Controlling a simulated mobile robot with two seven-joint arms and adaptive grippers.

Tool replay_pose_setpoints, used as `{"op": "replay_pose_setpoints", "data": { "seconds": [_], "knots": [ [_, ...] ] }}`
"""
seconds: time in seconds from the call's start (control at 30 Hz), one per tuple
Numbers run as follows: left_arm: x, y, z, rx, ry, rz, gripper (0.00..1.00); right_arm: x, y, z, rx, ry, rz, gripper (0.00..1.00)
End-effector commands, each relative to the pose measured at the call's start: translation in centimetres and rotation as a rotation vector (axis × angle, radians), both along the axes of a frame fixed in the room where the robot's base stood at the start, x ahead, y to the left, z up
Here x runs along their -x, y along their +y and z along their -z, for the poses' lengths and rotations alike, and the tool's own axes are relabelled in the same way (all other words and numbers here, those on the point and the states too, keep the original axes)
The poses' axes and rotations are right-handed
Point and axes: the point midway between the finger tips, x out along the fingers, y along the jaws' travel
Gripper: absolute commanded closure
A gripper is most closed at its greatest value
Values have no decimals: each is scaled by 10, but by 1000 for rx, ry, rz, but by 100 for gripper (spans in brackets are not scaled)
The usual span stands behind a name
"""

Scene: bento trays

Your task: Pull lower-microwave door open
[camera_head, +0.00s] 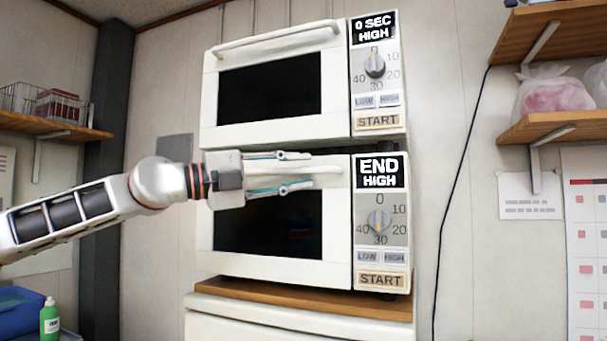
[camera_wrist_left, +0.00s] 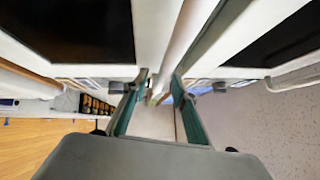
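The lower microwave (camera_head: 280,268) is white with a dark window, and its door looks closed. Its display reads END HIGH. A pale horizontal handle (camera_head: 318,172) runs along the top of the door. My left gripper (camera_head: 298,172) is in front of the door top, one finger above the handle and one below. The fingers are spread apart. In the left wrist view, the white handle bar (camera_wrist_left: 182,45) runs between the two fingers of my left gripper (camera_wrist_left: 160,88); I cannot tell whether either touches it. The gripper hides part of the handle and window. My right gripper is not in view.
The upper microwave (camera_head: 335,95) sits just above, with its display reading 0 SEC HIGH. A wooden board (camera_head: 300,296) lies under the lower microwave. Wooden shelves stand at the left (camera_head: 60,128) and right (camera_head: 555,125). A black cord (camera_head: 460,190) hangs on the right wall.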

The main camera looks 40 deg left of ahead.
Motion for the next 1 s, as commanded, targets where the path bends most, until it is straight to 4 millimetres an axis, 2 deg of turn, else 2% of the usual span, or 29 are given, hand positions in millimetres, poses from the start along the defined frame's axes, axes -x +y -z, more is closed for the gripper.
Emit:
{"op": "replay_pose_setpoints", "data": {
  "seconds": [0.2, 0.57, 0.67, 1.0],
  "knots": [
    [-11, -7, 0, 1, 2, 1, 73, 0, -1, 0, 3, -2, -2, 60],
    [-12, -8, -2, 1, 0, 1, 73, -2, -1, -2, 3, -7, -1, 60],
    [-12, -8, -2, 1, 0, 2, 99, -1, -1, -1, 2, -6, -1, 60],
    [-6, -9, -2, 2, 0, 13, 100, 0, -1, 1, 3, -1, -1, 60]
  ]
}}
